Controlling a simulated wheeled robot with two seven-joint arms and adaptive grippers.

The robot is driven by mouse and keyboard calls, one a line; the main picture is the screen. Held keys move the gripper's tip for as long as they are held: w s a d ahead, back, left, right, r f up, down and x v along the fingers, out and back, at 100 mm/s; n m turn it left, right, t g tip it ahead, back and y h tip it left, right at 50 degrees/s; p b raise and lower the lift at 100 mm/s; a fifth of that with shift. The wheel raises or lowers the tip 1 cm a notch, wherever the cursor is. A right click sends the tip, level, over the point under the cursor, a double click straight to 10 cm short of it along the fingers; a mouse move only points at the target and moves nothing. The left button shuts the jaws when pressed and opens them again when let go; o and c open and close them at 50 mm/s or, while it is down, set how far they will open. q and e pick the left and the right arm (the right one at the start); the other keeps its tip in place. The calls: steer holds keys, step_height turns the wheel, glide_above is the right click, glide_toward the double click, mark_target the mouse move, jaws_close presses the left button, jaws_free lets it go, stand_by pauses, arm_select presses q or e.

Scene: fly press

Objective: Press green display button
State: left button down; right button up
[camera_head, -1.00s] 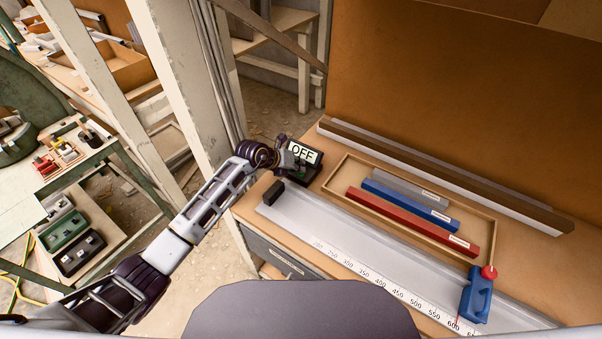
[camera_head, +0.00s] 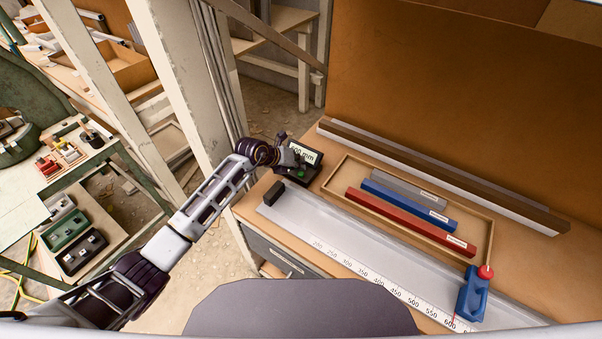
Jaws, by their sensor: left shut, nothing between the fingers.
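The display unit (camera_head: 304,153) stands at the back left corner of the bench, a dark box with a lit screen that reads a value ending in "mm"; the first digits are partly covered. The green button (camera_head: 299,174) shows on the box below the screen, just right of my left gripper. My left gripper (camera_head: 290,160) is shut and empty, right at the display's left side. I cannot tell whether it touches the button. My right gripper is not in view.
A measuring rail (camera_head: 350,250) with a printed scale runs along the bench front, with a black end block (camera_head: 273,192) and a blue slider (camera_head: 472,295). A wooden tray (camera_head: 345,204) holds grey, blue and red bars. A pale post (camera_head: 185,75) stands left of the bench.

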mark_target(300, 172)
arm_select(q)
step_height(300, 172, up, 6)
steer(key=p, duration=0.4)
steer(key=shift+p, duration=0.35)
steer(key=shift+d, duration=0.1)
stand_by(0.5)
